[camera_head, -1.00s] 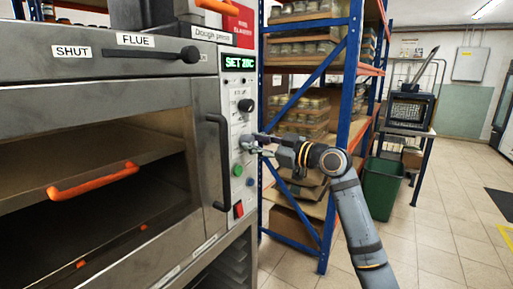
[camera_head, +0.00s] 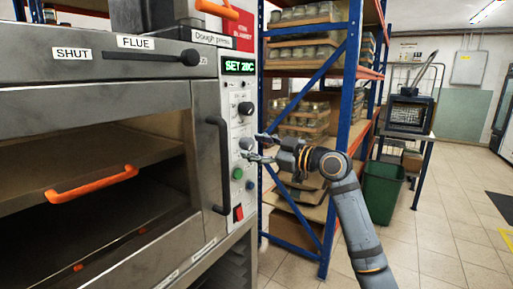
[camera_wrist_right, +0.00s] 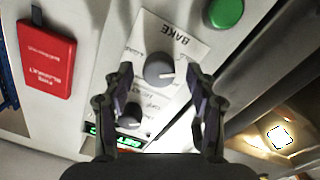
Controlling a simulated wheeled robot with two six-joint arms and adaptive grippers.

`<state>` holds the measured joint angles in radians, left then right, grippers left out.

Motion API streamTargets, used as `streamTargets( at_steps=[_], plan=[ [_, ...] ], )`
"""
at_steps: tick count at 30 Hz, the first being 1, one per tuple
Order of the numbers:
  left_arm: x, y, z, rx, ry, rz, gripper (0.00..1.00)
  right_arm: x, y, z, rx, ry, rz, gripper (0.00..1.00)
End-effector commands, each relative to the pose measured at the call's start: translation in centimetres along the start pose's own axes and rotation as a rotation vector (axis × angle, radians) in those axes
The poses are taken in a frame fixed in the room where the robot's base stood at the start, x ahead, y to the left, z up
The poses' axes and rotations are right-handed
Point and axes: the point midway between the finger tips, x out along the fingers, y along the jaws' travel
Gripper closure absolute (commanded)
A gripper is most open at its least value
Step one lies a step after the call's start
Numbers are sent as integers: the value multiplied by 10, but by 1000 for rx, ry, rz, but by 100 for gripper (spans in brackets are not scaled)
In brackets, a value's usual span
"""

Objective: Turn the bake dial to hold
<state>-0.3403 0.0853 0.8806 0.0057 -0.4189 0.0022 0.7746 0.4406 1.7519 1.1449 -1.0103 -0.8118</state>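The bake dial (camera_head: 246,143) is a round grey knob on the oven's white control panel. In the right wrist view the dial (camera_wrist_right: 158,69) sits under the printed word BAKE, which appears rotated. Its white pointer mark points to the right of that picture; the small position labels are too blurred to read. My right gripper (camera_head: 260,148) is open in front of the dial. In the wrist view its fingertips (camera_wrist_right: 160,74) lie on either side of the dial with gaps, holding nothing. Whether the tips reach the dial's depth is unclear. My left gripper is not in view.
A second dial (camera_head: 246,106) sits above, under a green display (camera_head: 239,66). A green button (camera_head: 237,174), a red switch (camera_head: 238,213) and the oven's dark vertical handle (camera_head: 219,165) are close by. A blue-framed jar rack (camera_head: 340,130) stands behind my right arm.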

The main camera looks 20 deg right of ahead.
Motion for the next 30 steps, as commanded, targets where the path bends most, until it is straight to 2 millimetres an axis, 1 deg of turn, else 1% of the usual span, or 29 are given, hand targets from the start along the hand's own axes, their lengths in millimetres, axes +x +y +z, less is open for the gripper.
streamTargets(
  at_steps=[5,8,15,18,21,25,30],
  plan=[
    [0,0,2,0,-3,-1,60,0,0,-1,-1,2,1,43],
    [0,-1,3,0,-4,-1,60,-6,2,0,-3,0,4,43],
    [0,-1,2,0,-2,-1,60,-46,1,2,-6,-6,4,43],
    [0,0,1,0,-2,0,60,-60,1,2,-6,-6,3,43],
    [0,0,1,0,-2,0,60,-69,1,1,-3,-3,3,43],
    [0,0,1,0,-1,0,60,-74,0,0,-2,-1,1,43],
    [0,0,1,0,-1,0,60,-75,0,-1,0,1,0,43]
  ],
)
